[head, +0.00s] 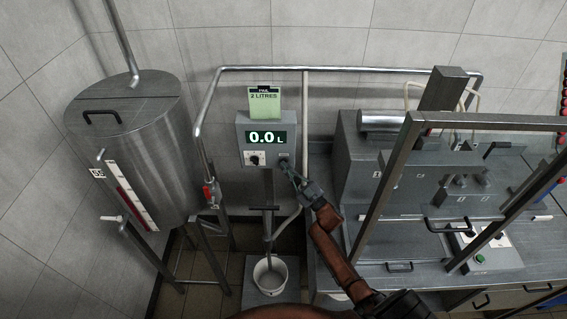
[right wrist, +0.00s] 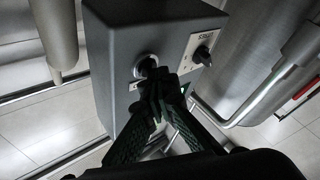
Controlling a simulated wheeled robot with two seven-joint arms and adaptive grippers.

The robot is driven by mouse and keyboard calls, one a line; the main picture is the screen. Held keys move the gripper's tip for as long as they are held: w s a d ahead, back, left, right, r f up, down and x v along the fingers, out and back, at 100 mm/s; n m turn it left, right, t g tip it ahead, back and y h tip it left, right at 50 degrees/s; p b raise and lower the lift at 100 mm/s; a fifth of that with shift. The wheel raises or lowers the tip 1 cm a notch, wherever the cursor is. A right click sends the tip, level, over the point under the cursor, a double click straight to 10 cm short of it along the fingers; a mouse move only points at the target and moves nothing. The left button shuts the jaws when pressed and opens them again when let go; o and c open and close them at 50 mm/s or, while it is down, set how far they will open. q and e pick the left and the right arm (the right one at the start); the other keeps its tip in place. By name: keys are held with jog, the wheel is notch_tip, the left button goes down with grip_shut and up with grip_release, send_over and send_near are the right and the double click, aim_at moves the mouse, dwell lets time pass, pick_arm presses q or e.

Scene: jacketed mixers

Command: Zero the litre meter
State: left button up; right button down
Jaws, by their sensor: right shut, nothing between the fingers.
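The litre meter (head: 268,128) is a grey box on a post, and its display (head: 267,138) reads 0.0 L. A dark knob (head: 255,158) on a white plate sits below the display at left, and a round button (head: 284,161) sits at right. My right gripper (head: 290,170) is shut and empty, with its tips at the button. In the right wrist view the shut fingertips (right wrist: 157,78) lie over or against the button (right wrist: 147,65) and partly hide it; the knob (right wrist: 202,54) stands beside it. My left gripper is not in view.
A green card (head: 264,101) reading 2 LITRES stands on the meter. A white pail (head: 269,276) is below the spout. A steel tank (head: 140,150) with a level gauge stands at left, a red-handled valve (head: 211,193) beside it. A framed machine (head: 440,170) stands close at right.

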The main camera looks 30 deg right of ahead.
jog(key=shift+s+a+p, duration=0.35)
jog(key=shift+s, duration=0.3)
jog(key=s+a, duration=0.1)
jog(key=s+p, duration=0.1)
jog(key=s, duration=0.1)
jog(key=s+a+p, duration=0.1)
jog(key=shift+s+a, duration=0.15)
jog(key=shift+a, duration=0.15)
jog(key=shift+a, duration=0.1)
dwell(0.6)
